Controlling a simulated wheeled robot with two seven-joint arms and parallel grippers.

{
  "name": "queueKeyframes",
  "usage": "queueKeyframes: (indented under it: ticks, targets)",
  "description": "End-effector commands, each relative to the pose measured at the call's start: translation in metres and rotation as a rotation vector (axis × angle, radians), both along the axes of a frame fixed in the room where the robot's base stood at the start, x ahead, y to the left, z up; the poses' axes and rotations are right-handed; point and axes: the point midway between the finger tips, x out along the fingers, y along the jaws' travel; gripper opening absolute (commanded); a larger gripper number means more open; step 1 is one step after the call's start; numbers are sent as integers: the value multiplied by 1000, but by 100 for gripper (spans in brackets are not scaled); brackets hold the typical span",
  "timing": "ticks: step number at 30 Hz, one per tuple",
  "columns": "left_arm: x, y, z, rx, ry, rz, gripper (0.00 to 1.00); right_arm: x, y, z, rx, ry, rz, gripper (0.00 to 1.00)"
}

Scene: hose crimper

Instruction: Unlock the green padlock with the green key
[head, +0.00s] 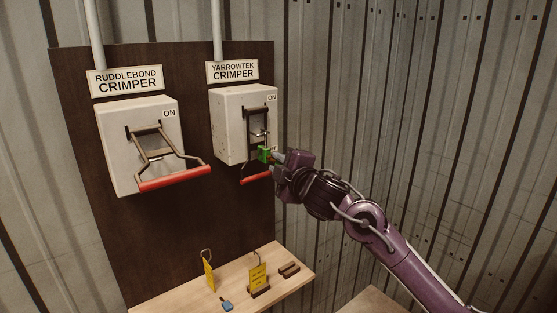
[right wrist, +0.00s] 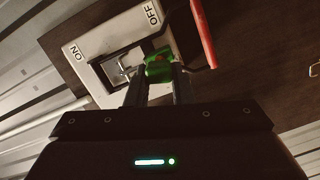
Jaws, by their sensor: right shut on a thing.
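The green padlock (head: 264,153) hangs at the lever of the Yarrowtek crimper box (head: 236,122). In the right wrist view green shows just beyond my fingertips, with the padlock (right wrist: 158,57) behind the brighter green key (right wrist: 158,72). The two greens run together, so I cannot tell how deep the key sits in the padlock. My right gripper (head: 278,158) is shut on the green key, right at the padlock; its fingertips also show in the wrist view (right wrist: 158,76). No green key lies on the shelf. My left gripper is not in view.
The Yarrowtek lever has a red handle (head: 256,178) just below the padlock. The Ruddlebond crimper (head: 135,130) with a larger red handle (head: 165,179) is to the left. A wooden shelf (head: 180,298) below holds yellow tags (head: 259,276), a blue key (head: 226,304) and brown blocks (head: 289,270).

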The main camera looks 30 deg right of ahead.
Motion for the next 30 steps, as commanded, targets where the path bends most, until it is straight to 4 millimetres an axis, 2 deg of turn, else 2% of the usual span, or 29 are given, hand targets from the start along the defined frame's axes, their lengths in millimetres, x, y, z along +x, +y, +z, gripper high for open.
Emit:
queueKeyframes:
  ticks: [13, 30]
  targets:
    - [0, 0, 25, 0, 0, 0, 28, 0, 0, 3, 137, 11, 1, 0]
    - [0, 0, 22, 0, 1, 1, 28, -30, -3, 1, 131, 11, 1, 0]
